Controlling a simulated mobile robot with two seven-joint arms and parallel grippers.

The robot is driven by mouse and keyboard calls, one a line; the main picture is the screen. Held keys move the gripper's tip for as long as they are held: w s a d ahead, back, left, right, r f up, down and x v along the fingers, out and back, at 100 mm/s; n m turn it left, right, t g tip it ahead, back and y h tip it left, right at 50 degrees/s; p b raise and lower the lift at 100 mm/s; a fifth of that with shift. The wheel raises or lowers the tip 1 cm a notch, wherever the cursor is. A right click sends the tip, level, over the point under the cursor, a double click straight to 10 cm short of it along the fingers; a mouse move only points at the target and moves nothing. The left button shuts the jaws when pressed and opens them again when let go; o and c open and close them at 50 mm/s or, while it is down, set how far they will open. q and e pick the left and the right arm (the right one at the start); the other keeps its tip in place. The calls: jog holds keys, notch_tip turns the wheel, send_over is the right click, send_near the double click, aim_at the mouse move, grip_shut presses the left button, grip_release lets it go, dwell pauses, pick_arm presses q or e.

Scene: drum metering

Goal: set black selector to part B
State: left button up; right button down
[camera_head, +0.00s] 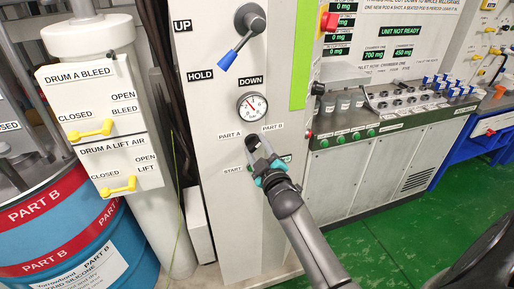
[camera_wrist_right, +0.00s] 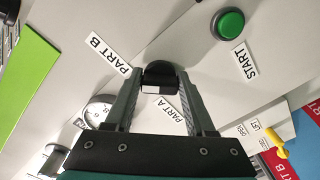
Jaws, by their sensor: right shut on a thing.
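The black selector (camera_head: 251,142) is on the pale panel, below the round gauge and between the PART A label (camera_head: 230,135) and the PART B label (camera_head: 272,127). My right gripper (camera_head: 260,156) reaches up to it from below. In the right wrist view, the black selector (camera_wrist_right: 159,73) sits between the two fingertips of my right gripper (camera_wrist_right: 160,85), which are shut on it. A white mark shows on its near side. The fingers hide part of it, and I cannot tell which label it points to. My left gripper is not in view.
A green START button (camera_wrist_right: 229,24) is close by on the same panel. Above are the gauge (camera_head: 252,106) and a blue-tipped lever (camera_head: 228,60). Yellow-handled drum valves (camera_head: 90,130) are at left. A counter with several cups (camera_head: 345,104) is at right.

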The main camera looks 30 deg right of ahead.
jog(key=shift+c, duration=1.2)
grip_release()
jog(key=v, duration=1.5)
jog(key=shift+s, duration=0.2)
jog(key=s+a+f+m+g+y+b, duration=0.1)
jog(key=s+a+f+g, duration=0.2)
jog(key=f, duration=0.9)
jog(key=s+a+f+m+g+y+b, duration=0.1)
jog(key=s+a+f+g+y+b, duration=0.15)
jog(key=f, duration=0.95)
jog(key=s+a+f+g+y, duration=0.1)
jog(key=s+a+f+g, duration=0.25)
jog(key=f, duration=0.75)
jog(key=s+f+m+g+b, duration=0.1)
jog(key=s+f+g, duration=0.2)
jog(key=s+f, duration=0.6)
jog(key=s+f+g+b, duration=0.2)
jog(key=s+f+g, duration=0.2)
jog(key=s+f, duration=0.5)
jog(key=s, duration=0.7)
jog(key=shift+s+a+f+m+b, duration=0.2)
jog(key=shift+a+m+b, duration=0.1)
jog(key=shift+a+m, duration=0.1)
